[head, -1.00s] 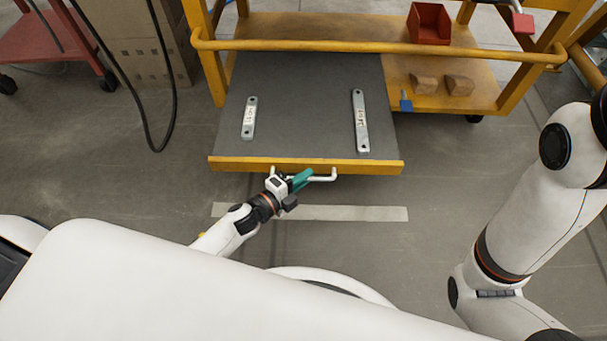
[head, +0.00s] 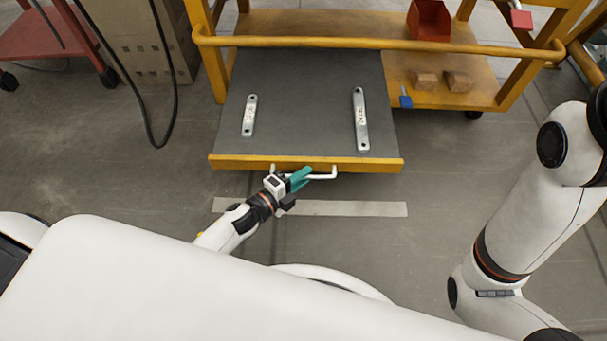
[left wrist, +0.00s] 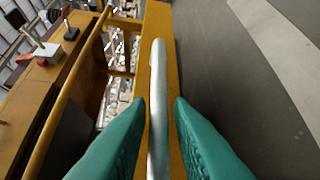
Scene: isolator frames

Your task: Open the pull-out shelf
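The pull-out shelf (head: 300,100) is a grey board with a yellow front edge, extending well out from the yellow cart. A pale bar handle (head: 322,176) is on its front. My left gripper (head: 302,178), with green fingers, is at the left part of this handle. In the left wrist view the handle (left wrist: 158,80) runs between the two fingertips (left wrist: 160,105). Narrow gaps show on both sides of the bar, so the gripper is open around it. My right arm shows at the right, but its gripper is out of view.
Two metal bars, left (head: 249,115) and right (head: 360,118), lie on the shelf. The cart's lower deck (head: 300,22) holds a red bin (head: 429,20), two wooden blocks and a small blue item. A cable hangs at left. Floor before the shelf is clear, with a pale strip (head: 360,209).

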